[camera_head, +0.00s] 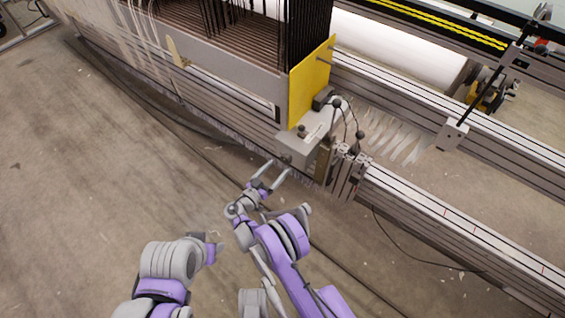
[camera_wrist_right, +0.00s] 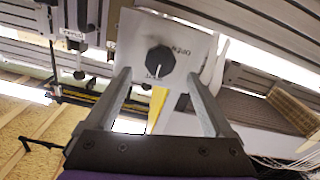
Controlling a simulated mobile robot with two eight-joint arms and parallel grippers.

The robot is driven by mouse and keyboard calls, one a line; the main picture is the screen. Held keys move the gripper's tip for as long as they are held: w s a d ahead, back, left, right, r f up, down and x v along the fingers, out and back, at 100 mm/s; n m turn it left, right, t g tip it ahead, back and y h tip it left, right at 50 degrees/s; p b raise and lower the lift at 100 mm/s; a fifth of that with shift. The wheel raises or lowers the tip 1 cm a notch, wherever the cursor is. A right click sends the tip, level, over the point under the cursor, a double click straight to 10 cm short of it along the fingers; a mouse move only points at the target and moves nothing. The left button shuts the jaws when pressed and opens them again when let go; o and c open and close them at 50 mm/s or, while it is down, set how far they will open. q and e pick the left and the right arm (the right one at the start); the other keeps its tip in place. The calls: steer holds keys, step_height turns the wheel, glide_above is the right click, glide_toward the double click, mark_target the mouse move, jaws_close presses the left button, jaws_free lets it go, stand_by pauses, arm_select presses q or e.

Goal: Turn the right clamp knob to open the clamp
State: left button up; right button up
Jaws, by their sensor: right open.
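The right clamp knob (camera_wrist_right: 160,62) is a round black knob with a white pointer line, on a pale plate (camera_wrist_right: 130,35) with printed lettering, in the right wrist view. My right gripper (camera_wrist_right: 158,85) is open, its two fingers pointing toward the plate on either side below the knob. I see no contact with the knob. In the head view my right gripper (camera_head: 275,173) is beside the grey clamp box (camera_head: 298,148) at the end of the yellow plate (camera_head: 312,82); the knob face is hidden there. My left arm is at the lower left, and its gripper (camera_head: 214,246) is small and unclear.
A long metal rail (camera_head: 440,225) runs diagonally past the clamp box. Small levers and blocks (camera_head: 347,170) stand just right of the box. A white roller (camera_head: 400,45) lies behind. Cables lie on the concrete floor (camera_head: 70,200), which is mostly clear on the left.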

mark_target(284, 160)
steer(key=shift+x, duration=2.25)
steer(key=shift+c, duration=0.4)
steer(key=c, duration=1.3)
